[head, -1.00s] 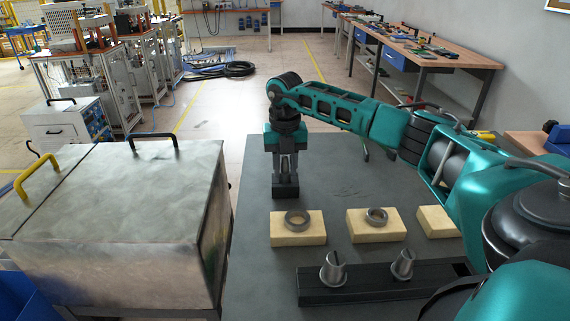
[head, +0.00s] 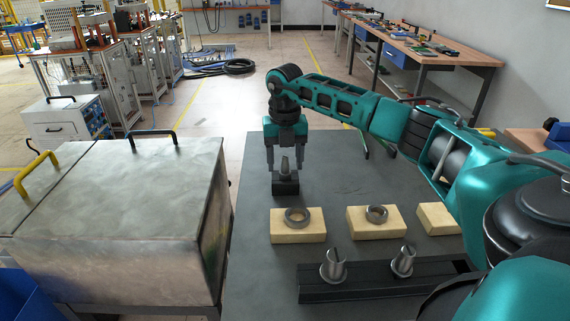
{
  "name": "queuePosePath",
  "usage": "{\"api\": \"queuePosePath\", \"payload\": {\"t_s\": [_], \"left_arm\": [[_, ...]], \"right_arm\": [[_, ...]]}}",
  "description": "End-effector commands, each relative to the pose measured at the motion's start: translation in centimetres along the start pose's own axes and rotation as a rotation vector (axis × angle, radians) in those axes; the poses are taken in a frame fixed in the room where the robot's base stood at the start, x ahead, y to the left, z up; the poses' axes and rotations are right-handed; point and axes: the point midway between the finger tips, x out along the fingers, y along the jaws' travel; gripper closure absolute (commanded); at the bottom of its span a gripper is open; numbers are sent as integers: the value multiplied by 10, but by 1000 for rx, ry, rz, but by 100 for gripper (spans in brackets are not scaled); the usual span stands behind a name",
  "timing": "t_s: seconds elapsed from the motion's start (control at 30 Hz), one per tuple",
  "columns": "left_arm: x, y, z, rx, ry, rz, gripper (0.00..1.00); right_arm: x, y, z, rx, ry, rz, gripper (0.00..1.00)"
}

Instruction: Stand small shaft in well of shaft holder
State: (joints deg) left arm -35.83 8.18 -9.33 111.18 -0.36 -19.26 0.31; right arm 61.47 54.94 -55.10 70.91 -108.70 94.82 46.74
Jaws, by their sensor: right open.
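A small grey shaft (head: 285,167) stands upright in the black block-shaped shaft holder (head: 286,188) near the far left of the table. Its lower end is hidden inside the block. My right gripper (head: 286,160) points down over it. Its fingers are spread wide, one on each side of the shaft, with gaps between them and the shaft. My left gripper is not in view.
Wooden blocks (head: 298,236) stand in a row on the dark table (head: 345,180), two with metal rings (head: 297,216) on top. In front, a black bar (head: 380,283) holds two shafts (head: 333,263). A large metal box (head: 125,215) stands at left.

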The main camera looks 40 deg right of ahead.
Motion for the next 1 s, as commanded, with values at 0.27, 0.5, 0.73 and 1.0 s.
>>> {"api": "queuePosePath", "payload": {"t_s": [0.27, 0.5, 0.73, 1.0], "left_arm": [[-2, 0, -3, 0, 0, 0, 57], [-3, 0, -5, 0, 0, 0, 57], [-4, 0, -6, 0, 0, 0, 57], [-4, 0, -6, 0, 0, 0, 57]], "right_arm": [[-64, 0, 1, 1, -6, 4, 39], [-103, 0, 0, 0, -3, 3, 39], [-114, 0, 0, 0, -1, 2, 39], [-113, 0, 0, 0, -1, 2, 39]]}}
